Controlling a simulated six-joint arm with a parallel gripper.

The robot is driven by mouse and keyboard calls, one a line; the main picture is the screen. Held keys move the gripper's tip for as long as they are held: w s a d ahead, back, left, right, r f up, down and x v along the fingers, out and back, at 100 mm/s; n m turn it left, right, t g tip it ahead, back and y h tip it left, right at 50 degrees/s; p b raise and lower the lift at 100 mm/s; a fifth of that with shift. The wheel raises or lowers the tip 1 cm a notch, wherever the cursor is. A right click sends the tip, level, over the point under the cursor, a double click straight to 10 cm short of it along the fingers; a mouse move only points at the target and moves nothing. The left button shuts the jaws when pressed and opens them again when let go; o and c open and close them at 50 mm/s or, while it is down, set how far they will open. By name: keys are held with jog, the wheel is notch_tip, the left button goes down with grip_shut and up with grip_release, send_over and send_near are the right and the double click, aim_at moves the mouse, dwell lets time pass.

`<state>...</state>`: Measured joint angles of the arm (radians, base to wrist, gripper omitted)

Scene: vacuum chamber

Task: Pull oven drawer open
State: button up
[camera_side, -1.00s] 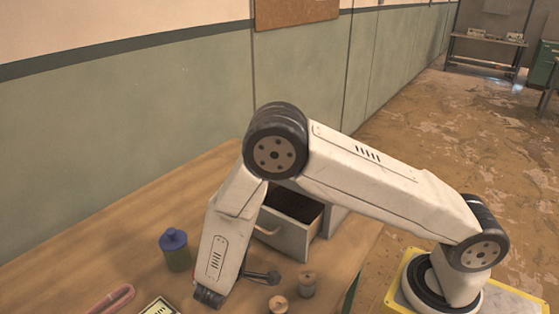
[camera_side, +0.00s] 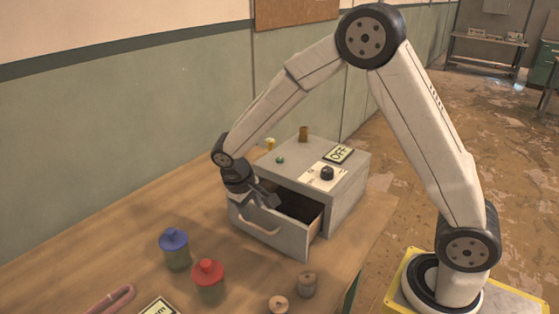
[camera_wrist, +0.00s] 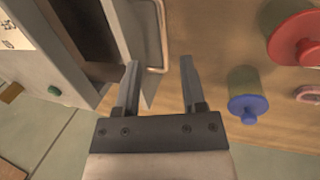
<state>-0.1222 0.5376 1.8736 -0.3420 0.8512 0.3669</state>
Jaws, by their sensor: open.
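The grey oven box (camera_side: 345,195) stands on the wooden table with its drawer (camera_side: 290,238) pulled partly out. The drawer's dark inside shows in both views. A pale bar handle (camera_side: 258,226) is on the drawer front and also shows in the wrist view (camera_wrist: 163,35). My gripper (camera_side: 268,198) is at the left end of the drawer, near its top edge. In the wrist view my gripper (camera_wrist: 160,64) is open, with one finger over the drawer front and the other beyond the handle. I cannot tell whether the fingers touch anything.
A blue-lidded jar (camera_side: 176,252) and a red-lidded jar (camera_side: 208,282) stand in front of the drawer. Two small spools (camera_side: 307,284) sit near the table's front edge. The wall is behind.

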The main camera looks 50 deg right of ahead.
aim_at(255, 225)
jog(key=shift+w+d+r+t+y, duration=0.1)
jog(key=shift+w+r+t+y, duration=0.2)
jog(key=shift+w+r+y, duration=0.3)
jog(key=shift+s, duration=0.1)
jog(key=shift+d+f, duration=0.25)
jog(key=shift+f, duration=1)
jog(key=shift+d+f, duration=0.2)
jog(key=shift+f, duration=1.05)
jog(key=shift+d+f, duration=0.25)
jog(key=shift+f, duration=1)
grip_shut()
